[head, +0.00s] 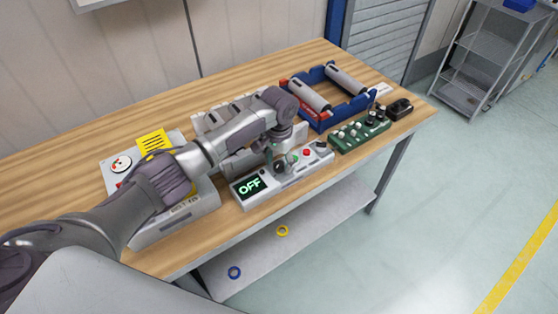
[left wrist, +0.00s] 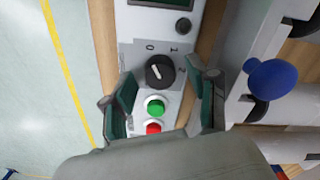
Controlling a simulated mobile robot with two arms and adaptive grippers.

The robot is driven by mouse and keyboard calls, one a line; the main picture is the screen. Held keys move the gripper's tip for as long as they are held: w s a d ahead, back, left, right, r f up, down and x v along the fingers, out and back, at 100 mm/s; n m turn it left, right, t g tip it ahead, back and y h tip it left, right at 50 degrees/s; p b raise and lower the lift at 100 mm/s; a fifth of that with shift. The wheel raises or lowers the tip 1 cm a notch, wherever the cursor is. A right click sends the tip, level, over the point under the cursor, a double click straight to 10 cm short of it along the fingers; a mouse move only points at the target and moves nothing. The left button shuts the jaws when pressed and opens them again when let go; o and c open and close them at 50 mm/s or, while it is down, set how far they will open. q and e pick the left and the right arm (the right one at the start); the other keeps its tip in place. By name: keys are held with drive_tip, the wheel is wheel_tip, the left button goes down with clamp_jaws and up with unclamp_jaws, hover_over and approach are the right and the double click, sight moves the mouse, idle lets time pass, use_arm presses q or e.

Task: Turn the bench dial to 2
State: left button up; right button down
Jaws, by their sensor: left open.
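The bench dial (left wrist: 160,71) is a round black knob on a light grey control panel (head: 290,183). Its white pointer line points to the upper left in the left wrist view, toward the 0 mark; marks 1 and 2 follow around it. The panel's screen (head: 250,187) reads OFF in green. My left gripper (head: 281,163) is over the panel. In the left wrist view its open fingers (left wrist: 160,88) lie on either side of the dial, with nothing held; contact cannot be told. The gripper mostly hides the dial in the head view. My right gripper is not in view.
A green button (left wrist: 156,107) and a red button (left wrist: 153,127) sit beside the dial. A green box with knobs (head: 360,136), a blue frame with rollers (head: 322,122) and another device with a gauge (head: 121,165) stand on the wooden bench (head: 70,185). Rings lie on the lower shelf.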

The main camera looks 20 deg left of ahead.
use_arm(q)
drive_tip(key=shift+f, duration=0.25)
clamp_jaws()
